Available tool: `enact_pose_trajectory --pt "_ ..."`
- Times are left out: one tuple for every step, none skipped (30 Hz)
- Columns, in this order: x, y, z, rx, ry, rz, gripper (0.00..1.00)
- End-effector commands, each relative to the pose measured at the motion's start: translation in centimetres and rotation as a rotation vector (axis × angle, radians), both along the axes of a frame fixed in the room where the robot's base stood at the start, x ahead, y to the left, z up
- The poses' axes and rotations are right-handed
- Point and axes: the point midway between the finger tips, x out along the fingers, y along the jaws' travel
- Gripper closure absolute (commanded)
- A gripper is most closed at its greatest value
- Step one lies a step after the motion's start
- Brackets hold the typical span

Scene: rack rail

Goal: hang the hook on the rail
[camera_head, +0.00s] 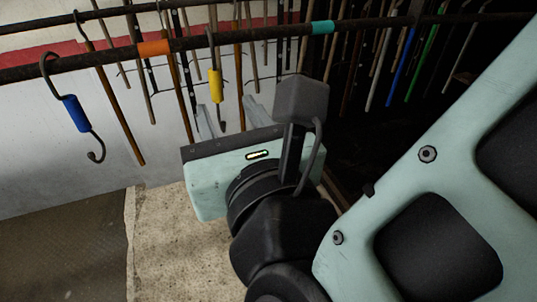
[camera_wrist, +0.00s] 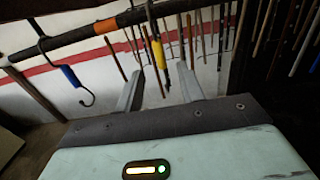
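The dark rail (camera_head: 112,54) crosses the top of the head view, with an orange band (camera_head: 155,48) and a teal band (camera_head: 323,27). A hook with a yellow sleeve (camera_head: 216,86) hangs on the rail between the bands. A hook with a blue sleeve (camera_head: 76,113) hangs on the rail left of the orange band. My gripper (camera_head: 228,112) is open, with its fingers pointing toward the rail. In the wrist view the yellow hook (camera_wrist: 159,54) appears between the two spread fingertips (camera_wrist: 161,72), with no visible contact. The lower tip of the yellow hook is near the fingers.
A second dark bar with several hanging rods (camera_head: 180,100) is behind the rail. More rods, some blue (camera_head: 402,78) and green (camera_head: 426,62), hang at the right. A pale wall with a red stripe (camera_head: 40,58) stands behind. A speckled pale surface (camera_head: 165,245) lies below.

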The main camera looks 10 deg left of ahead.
Motion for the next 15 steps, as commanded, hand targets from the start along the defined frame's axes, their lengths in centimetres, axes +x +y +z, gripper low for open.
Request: enact_pose_trajectory --pt "-1.1 -0.7 -0.4 0.001 -0.005 0.003 0.62" --pt "-1.7 -1.0 -0.3 0.002 -0.006 0.004 0.62" --pt "-2.5 -1.5 -0.3 0.002 -0.006 0.004 0.62" --pt "-3.1 -1.9 -0.3 0.002 -0.005 0.004 0.62" --pt "-3.7 -2.2 -0.3 0.002 -0.006 0.004 0.62" --pt "-4.5 -2.7 -0.3 0.003 -0.005 0.005 0.62" --pt "-5.0 -3.0 -0.3 0.003 -0.004 0.005 0.62" --pt "-5.5 -3.3 -0.2 0.003 -0.004 0.003 0.62" --pt "-6.0 -3.7 -0.3 0.003 -0.004 0.003 0.62" --pt "-6.4 -3.9 -0.2 0.003 -0.004 0.003 0.62" --pt "-6.8 -4.1 -0.2 0.002 -0.003 0.002 0.62" --pt "-7.2 -4.4 -0.1 0.002 -0.003 0.002 0.62" --pt "-7.4 -4.6 -0.1 0.002 -0.003 0.002 0.62" --pt "-7.7 -4.7 -0.2 0.002 -0.003 0.002 0.62" --pt "-7.9 -4.8 -0.1 0.002 -0.002 0.002 0.62"
